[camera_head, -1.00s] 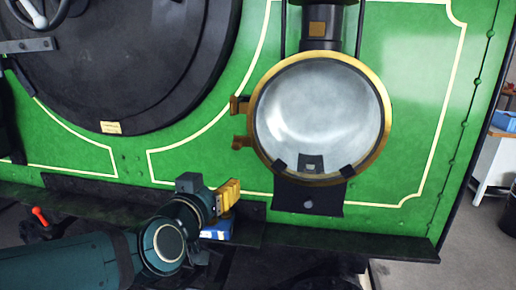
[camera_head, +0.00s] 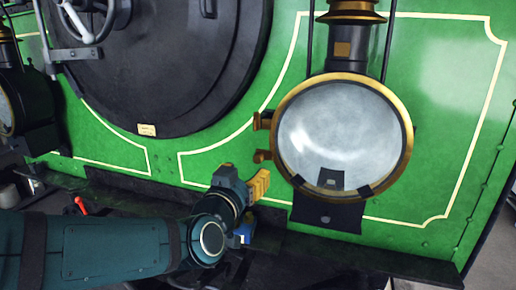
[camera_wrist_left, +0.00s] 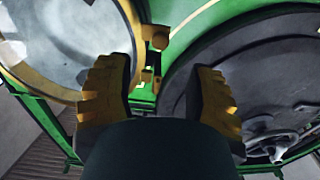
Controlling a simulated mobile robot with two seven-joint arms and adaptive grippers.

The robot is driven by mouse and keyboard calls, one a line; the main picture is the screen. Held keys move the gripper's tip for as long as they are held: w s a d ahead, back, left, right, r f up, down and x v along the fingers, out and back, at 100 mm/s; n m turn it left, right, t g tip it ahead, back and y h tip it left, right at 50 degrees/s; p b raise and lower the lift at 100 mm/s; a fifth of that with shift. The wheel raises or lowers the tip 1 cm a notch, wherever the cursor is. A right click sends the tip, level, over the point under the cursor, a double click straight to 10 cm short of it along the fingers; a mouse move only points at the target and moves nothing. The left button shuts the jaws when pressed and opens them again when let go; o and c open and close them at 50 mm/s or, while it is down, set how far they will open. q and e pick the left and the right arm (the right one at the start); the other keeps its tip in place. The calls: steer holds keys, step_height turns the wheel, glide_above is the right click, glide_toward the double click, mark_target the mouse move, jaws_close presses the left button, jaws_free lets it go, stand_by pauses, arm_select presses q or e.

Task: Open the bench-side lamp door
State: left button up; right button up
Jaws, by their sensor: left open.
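The bench-side lamp (camera_head: 330,110) hangs on the green front right of the black round door. Its lamp door is a round glass (camera_head: 340,135) in a brass rim and looks closed. Two brass lugs (camera_head: 263,120) stick out at the rim's left side. My left gripper (camera_head: 258,185), with yellow fingers, is just below and left of the lamp, apart from it. In the left wrist view its fingers (camera_wrist_left: 160,95) are spread and empty, with the lamp glass (camera_wrist_left: 60,35) at upper left and a brass lug (camera_wrist_left: 160,40) beyond the gap. My right gripper is out of view.
A dark ledge (camera_head: 370,255) runs below the lamp. The black round door (camera_head: 165,60) with its handwheel (camera_head: 85,20) is at left. Another lamp (camera_head: 12,105) shows at the far left edge. A blue object (camera_head: 243,232) lies behind my wrist.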

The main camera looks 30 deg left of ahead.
mark_target(257, 160)
arm_select(q)
steer(key=x, duration=0.8)
steer(key=shift+w, duration=0.2)
jaws_close()
